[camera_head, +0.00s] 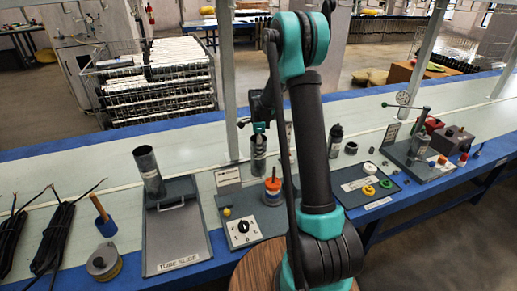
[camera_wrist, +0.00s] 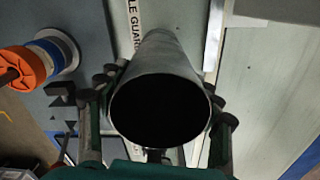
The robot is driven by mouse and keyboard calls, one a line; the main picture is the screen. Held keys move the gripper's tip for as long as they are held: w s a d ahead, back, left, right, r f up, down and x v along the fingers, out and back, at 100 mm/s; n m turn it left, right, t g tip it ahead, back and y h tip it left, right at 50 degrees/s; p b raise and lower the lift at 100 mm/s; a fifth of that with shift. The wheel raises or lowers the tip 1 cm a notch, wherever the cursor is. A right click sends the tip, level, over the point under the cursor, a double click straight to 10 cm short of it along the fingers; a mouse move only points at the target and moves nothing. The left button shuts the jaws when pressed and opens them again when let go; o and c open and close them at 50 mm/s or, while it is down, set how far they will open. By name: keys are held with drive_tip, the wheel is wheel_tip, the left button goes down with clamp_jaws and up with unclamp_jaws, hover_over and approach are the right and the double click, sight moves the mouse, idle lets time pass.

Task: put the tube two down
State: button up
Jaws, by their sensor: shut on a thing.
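My gripper (camera_head: 259,132) is shut on a grey hollow tube (camera_head: 258,158), which hangs upright below it behind the middle of the bench. In the wrist view the tube (camera_wrist: 158,62) stands between the fingers of my gripper (camera_wrist: 160,82), with its open dark mouth toward the camera. Whether its lower end touches the bench I cannot tell. Another grey tube (camera_head: 148,168) stands, slightly tilted, on the tray marked TUBE SLIDE (camera_head: 178,242) at the left. I see no number on either tube.
A dial panel (camera_head: 241,232) and an orange-topped cylinder (camera_head: 273,190) are close in front of the held tube. A dark bottle (camera_head: 335,141) and a tray with coloured rings (camera_head: 369,189) are to the right. Black cable bundles (camera_head: 55,235) lie at the left.

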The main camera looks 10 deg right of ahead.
drive_tip(key=o, duration=1.4)
drive_tip(key=shift+f, duration=0.1)
drive_tip(key=shift+o, duration=0.2)
wheel_tip(320, 180, up, 12)
drive_tip(key=s+d+f+n+t, duration=0.1)
drive_tip(key=s+f+n, duration=0.1)
drive_tip(key=s+n, duration=0.4)
drive_tip(key=s+d+f+n+t, duration=0.1)
drive_tip(key=s+n, duration=0.5)
drive_tip(key=s, duration=1)
drive_tip(key=s+d+f+n+t, duration=0.2)
drive_tip(key=s+n, duration=0.4)
drive_tip(key=s, duration=0.6)
drive_tip(key=shift+f+n, duration=0.4)
drive_tip(key=shift+f, duration=0.1)
